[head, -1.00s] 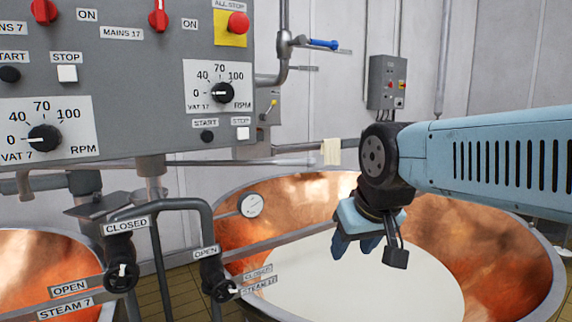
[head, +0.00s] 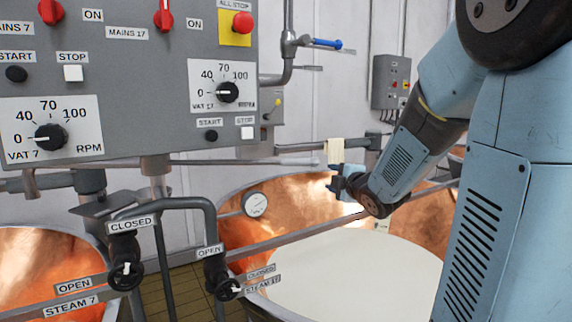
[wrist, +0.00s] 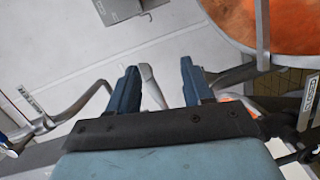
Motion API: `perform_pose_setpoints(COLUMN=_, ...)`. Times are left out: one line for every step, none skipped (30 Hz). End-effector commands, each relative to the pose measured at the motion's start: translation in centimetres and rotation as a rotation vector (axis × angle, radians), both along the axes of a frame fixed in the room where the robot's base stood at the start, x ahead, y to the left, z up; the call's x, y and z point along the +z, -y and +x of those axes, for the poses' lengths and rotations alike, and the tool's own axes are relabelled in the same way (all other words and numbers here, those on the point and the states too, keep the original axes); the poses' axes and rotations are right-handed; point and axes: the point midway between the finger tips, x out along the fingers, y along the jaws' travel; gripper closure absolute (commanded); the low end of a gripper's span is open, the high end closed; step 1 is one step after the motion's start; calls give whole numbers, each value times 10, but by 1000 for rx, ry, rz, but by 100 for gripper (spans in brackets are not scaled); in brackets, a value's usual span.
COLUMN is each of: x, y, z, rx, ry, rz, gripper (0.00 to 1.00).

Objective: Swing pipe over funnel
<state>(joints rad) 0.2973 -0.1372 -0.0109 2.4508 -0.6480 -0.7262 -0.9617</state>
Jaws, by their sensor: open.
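A long grey pipe (head: 240,162) runs level below the control panel, with a paler tapered end on the right. At its left a short spout (head: 30,185) bends down. My gripper (head: 340,180) is open and empty just right of and slightly below the pipe's tapered end in the head view. In the wrist view the pale tapered end (wrist: 150,85) shows between the two blue fingers of my gripper (wrist: 158,78); I cannot tell whether it is within their reach. I cannot make out a funnel for certain.
The control panel (head: 130,60) and steam valves (head: 122,270) stand at left.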

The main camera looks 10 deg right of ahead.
Motion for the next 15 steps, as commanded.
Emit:
perform_pose_setpoints(x=-6, y=1, z=7, rx=47, ry=41, rz=-47, gripper=50)
perform_pose_setpoints(x=-7, y=0, z=10, rx=77, ry=70, rz=-77, gripper=50)
perform_pose_setpoints(x=-9, y=-1, z=13, rx=119, ry=112, rz=-115, gripper=50)
perform_pose_setpoints(x=-10, y=-2, z=14, rx=147, ry=145, rz=-142, gripper=50)
perform_pose_setpoints(x=-12, y=-3, z=16, rx=177, ry=178, rz=-168, gripper=50)
perform_pose_setpoints(x=-14, y=-4, z=16, rx=215, ry=223, rz=-200, gripper=50)
perform_pose_setpoints(x=-16, y=-5, z=16, rx=241, ry=260, rz=-221, gripper=50)
perform_pose_setpoints(x=-17, y=-6, z=16, rx=268, ry=296, rz=-241, gripper=50)
perform_pose_setpoints(x=-19, y=-6, z=15, rx=299, ry=343, rz=-264, gripper=50)
perform_pose_setpoints(x=-21, y=-7, z=13, rx=322, ry=379, rz=-280, gripper=50)
perform_pose_setpoints(x=-22, y=-7, z=11, rx=341, ry=415, rz=-294, gripper=50)
perform_pose_setpoints(x=-24, y=-6, z=8, rx=364, ry=459, rz=-310, gripper=50)
perform_pose_setpoints(x=-24, y=-6, z=6, rx=380, ry=493, rz=-320, gripper=50)
perform_pose_setpoints(x=-25, y=-6, z=4, rx=393, ry=523, rz=-327, gripper=50)
perform_pose_setpoints(x=-26, y=-5, z=0, rx=407, ry=560, rz=-336, gripper=50)
